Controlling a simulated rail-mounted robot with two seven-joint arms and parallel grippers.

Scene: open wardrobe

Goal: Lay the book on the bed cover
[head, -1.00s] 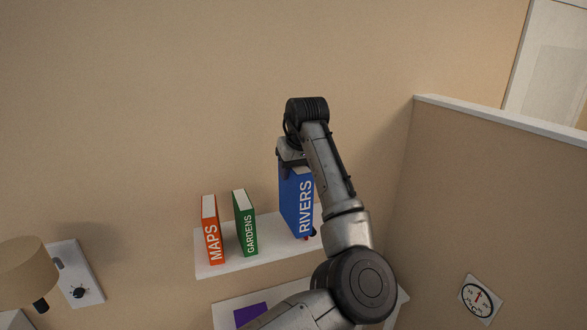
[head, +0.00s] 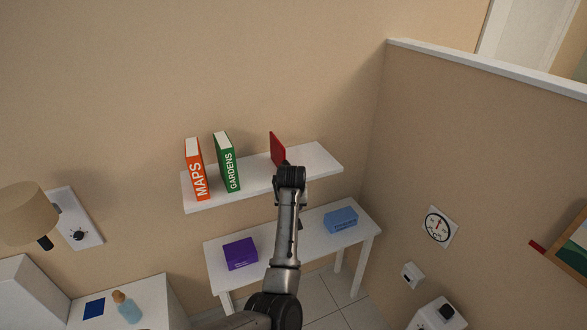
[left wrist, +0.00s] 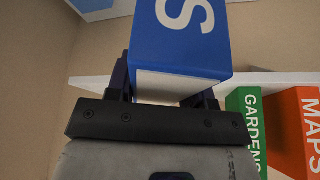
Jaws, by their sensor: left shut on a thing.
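The blue book (left wrist: 180,45), with a white letter S on its spine, fills the top middle of the left wrist view. My left gripper (left wrist: 166,88) is shut on it, with a dark finger on each side. In the head view my left arm reaches up in front of the wall shelf; its wrist hides the fingers, and the book cannot be made out there. The bed cover is not in view. My right gripper is not in view.
On the wall shelf (head: 255,188) stand an orange MAPS book (head: 196,172), a green GARDENS book (head: 227,165) and a red upright piece (head: 277,150). Below, a white table (head: 285,243) bears a purple box (head: 240,253) and a blue box (head: 341,219). A partition wall (head: 450,150) closes the right.

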